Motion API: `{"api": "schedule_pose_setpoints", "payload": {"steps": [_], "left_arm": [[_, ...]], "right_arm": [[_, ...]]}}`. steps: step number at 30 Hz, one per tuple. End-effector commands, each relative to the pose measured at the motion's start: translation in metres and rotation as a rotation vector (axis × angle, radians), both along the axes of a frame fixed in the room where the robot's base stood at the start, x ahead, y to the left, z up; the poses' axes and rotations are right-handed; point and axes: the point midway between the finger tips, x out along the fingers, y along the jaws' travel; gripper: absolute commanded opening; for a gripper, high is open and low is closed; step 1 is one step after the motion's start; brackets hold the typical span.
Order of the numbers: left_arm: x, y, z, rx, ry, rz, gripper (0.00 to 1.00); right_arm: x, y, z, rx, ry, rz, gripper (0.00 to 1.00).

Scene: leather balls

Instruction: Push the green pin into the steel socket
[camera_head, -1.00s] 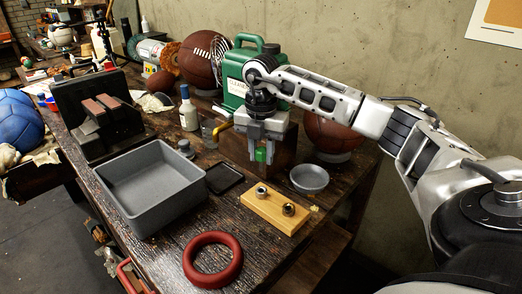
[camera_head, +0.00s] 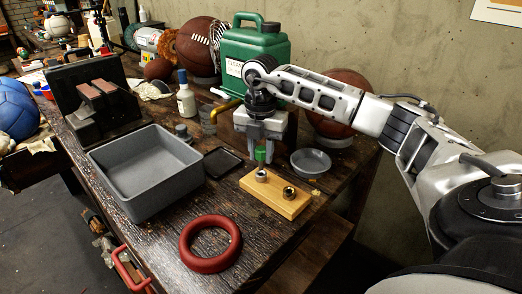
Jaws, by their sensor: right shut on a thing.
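The green pin (camera_head: 260,154) is held upright, its lower part showing below the fingers of my right gripper (camera_head: 263,141). My right gripper is shut on it. The wooden block (camera_head: 273,197) lies on the bench just in front and bears two metal sockets. The silvery one, which looks like the steel socket (camera_head: 261,174), is at the block's left end. A darker, brownish socket (camera_head: 289,192) is at its right end. The pin appears just above and behind the steel socket, with a small gap in the picture. My left gripper is not in view.
A grey bin (camera_head: 153,197) and a small black tray (camera_head: 222,161) lie left of the block. A grey bowl (camera_head: 311,161) stands to its right. A red ring (camera_head: 211,263) lies in front. A green canister (camera_head: 261,47) and balls stand behind my gripper.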

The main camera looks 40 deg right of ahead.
Motion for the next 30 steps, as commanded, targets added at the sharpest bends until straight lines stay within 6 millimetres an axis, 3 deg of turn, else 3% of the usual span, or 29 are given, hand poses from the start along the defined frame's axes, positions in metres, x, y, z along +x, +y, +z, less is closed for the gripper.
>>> {"api": "schedule_pose_setpoints", "payload": {"steps": [30], "left_arm": [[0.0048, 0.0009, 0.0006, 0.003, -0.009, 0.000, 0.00]], "right_arm": [[0.0005, 0.0003, -0.0072, 0.000, 0.000, 0.000, 0.06]]}}
